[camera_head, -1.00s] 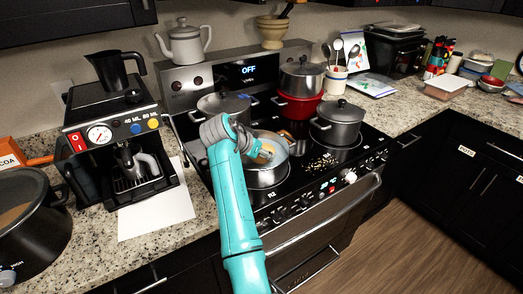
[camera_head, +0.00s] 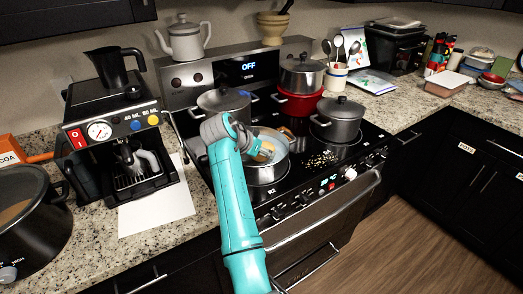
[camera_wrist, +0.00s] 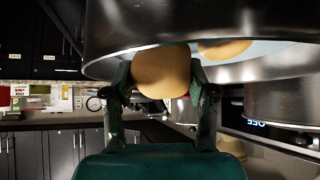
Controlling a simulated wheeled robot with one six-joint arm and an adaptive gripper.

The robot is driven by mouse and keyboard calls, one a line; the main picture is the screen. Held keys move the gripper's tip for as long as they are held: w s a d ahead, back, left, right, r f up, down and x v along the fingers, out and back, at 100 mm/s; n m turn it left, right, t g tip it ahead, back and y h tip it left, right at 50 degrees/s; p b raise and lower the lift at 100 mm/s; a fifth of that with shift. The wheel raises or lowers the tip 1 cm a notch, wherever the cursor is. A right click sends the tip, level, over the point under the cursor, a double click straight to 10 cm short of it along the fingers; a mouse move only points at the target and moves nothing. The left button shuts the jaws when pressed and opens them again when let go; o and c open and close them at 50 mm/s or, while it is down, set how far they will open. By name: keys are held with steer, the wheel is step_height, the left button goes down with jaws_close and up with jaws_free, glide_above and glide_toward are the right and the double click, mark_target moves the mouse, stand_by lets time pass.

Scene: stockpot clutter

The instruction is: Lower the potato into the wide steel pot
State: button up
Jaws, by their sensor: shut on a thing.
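The wide steel pot (camera_head: 266,174) stands on the front left burner of the stove, uncovered. My gripper (camera_head: 265,152) is low over its opening. It is shut on a tan potato (camera_wrist: 162,72), which sits between the two fingers in the wrist view. There the picture is upside down, and the potato overlaps the line of the pot's rim (camera_wrist: 110,62). A second rounded tan thing (camera_wrist: 224,48) shows inside the pot, apart from the held potato. In the head view my arm hides the pot's left part. I cannot tell how far below the rim the potato is.
A lidded grey pot (camera_head: 224,102) stands close behind my wrist. Another lidded pot (camera_head: 339,122) is to the right, and a steel pot (camera_head: 301,72) is stacked on a red pot (camera_head: 297,103) behind. Small yellowish bits (camera_head: 320,160) lie on the stovetop. A coffee machine (camera_head: 115,130) stands left.

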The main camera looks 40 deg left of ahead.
mark_target(262, 160)
steer(key=shift+f, duration=1.95)
stand_by(1.1)
steer(key=o, duration=1.4)
steer(key=shift+c, duration=0.2)
steer(key=v, duration=1.2)
